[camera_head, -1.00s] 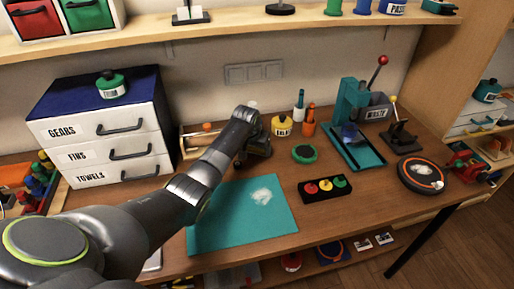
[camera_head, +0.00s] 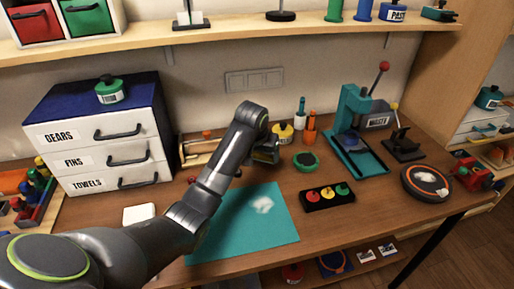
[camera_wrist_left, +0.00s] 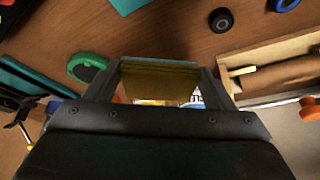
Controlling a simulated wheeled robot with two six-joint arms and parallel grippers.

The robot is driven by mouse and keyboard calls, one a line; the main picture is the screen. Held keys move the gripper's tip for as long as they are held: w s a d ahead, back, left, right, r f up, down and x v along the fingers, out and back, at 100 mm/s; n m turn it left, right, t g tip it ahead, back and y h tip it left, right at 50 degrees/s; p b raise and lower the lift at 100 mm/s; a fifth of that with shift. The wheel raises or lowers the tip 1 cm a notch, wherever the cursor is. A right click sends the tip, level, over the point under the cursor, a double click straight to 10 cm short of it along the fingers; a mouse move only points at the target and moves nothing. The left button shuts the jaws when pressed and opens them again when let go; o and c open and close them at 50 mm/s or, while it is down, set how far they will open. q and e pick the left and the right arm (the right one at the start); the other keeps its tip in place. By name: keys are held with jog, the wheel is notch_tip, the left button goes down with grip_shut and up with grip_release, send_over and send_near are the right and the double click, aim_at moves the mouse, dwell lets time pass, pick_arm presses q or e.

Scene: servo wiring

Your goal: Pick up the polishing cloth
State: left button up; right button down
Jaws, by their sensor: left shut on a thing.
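My left gripper (camera_head: 265,150) is above the back middle of the bench, beyond the teal mat (camera_head: 225,240). In the left wrist view, its fingers (camera_wrist_left: 162,70) are shut on a yellow-brown flat piece with fine layered lines, which looks like the folded polishing cloth (camera_wrist_left: 160,82). The piece spans the gap between the fingers. In the head view the gripper and forearm largely hide it. My right gripper is in neither view.
A yellow labelled jar (camera_head: 283,133) stands just behind the gripper, with a green round piece (camera_head: 306,161) to its right. A white drawer unit (camera_head: 105,150) stands at left, a teal press (camera_head: 352,125) at right. A three-button box (camera_head: 327,196) is front right. A pale patch (camera_head: 262,205) marks the mat.

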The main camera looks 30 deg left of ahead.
pick_arm(q)
jog(key=s+d+b, duration=0.1)
jog(key=s+d, duration=0.7)
jog(key=s, duration=0.1)
jog(key=shift+s, duration=0.4)
jog(key=shift+d, duration=0.1)
jog(key=o, duration=0.5)
jog(key=shift+c, duration=0.2)
jog(key=c, duration=0.3)
